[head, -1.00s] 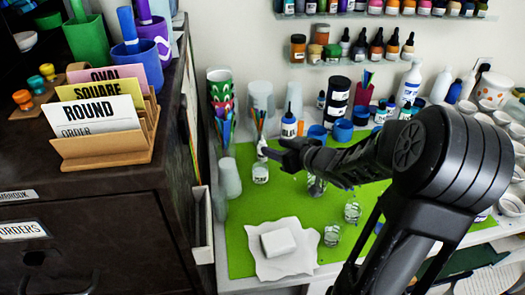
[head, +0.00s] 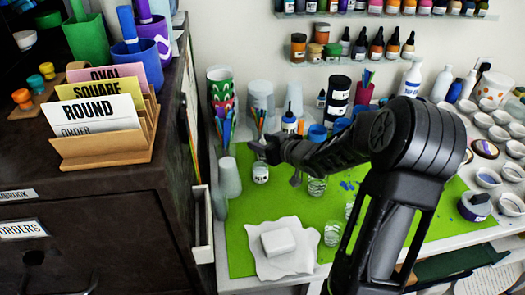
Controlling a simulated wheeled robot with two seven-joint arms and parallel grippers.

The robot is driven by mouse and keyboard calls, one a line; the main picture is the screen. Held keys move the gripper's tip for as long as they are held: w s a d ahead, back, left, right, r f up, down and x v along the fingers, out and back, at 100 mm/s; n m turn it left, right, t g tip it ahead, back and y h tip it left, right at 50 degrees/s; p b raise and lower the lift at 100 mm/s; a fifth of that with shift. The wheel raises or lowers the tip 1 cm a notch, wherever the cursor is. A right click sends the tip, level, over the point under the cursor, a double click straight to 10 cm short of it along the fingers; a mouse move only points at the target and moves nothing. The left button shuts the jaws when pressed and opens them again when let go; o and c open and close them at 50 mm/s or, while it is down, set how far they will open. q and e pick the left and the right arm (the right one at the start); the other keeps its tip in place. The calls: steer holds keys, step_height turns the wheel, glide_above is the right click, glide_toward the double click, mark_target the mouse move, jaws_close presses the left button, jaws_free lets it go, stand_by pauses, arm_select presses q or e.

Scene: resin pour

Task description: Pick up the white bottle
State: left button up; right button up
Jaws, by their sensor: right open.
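Several white bottles stand at the back of the bench: a labelled one (head: 411,79) behind my right arm, and plain ones (head: 442,85) to its right. A small bottle with a white label (head: 260,173) stands on the green mat (head: 245,214). A white bottle with a blue tip (head: 289,122) stands farther back. I cannot tell which the task means. My right gripper (head: 259,149) is just above the small labelled bottle in the picture, open, with nothing visible in it; contact cannot be told. My left gripper is not in view.
A dark cabinet with a card holder (head: 105,150) fills the left. A white block (head: 278,242) lies on paper at the mat's front. Small bowls (head: 488,177) line the right side.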

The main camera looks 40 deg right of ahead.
stand_by(0.6)
steer(key=c, duration=0.9)
steer(key=shift+s, duration=0.1)
jaws_close()
steer(key=shift+f, duration=0.15)
